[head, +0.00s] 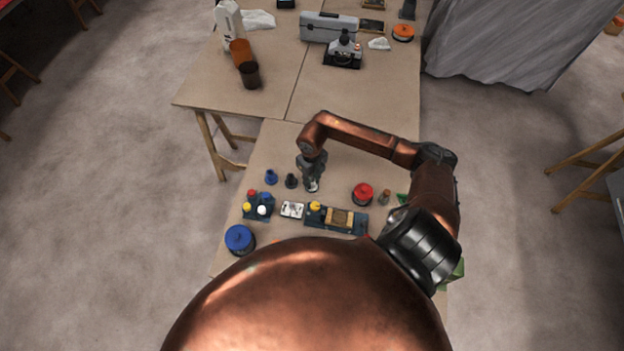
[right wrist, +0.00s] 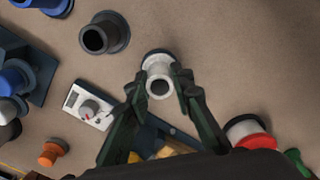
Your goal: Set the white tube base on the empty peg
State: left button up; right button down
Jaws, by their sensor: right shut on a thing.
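The white tube base (right wrist: 158,72) is a short hollow piece with a dark flange edge on its far side. My right gripper (right wrist: 162,80) is shut on it, one finger on each side, above the table. In the head view my right gripper (head: 312,182) is behind the dark blue board (head: 355,229), with the white piece (head: 312,187) at its tips. The board carries a yellow-topped piece (head: 315,206) and a tan block (head: 339,217). I cannot pick out the empty peg clearly. My left gripper is not in view.
Blue (head: 271,177) and black (head: 291,181) tube bases stand left of the gripper. A rack (head: 248,213) with coloured tops, a white switch box (head: 292,210), a blue spool (head: 239,238) and a red spool (head: 363,194) stand nearby. The table behind the gripper is clear.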

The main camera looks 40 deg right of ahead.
jog(key=shift+f, duration=0.2)
jog(key=c, duration=2)
grip_release()
jog(key=shift+o, duration=0.2)
notch_tip(320, 180, up, 11)
jog(key=p, duration=0.6)
jog(key=shift+p, duration=0.35)
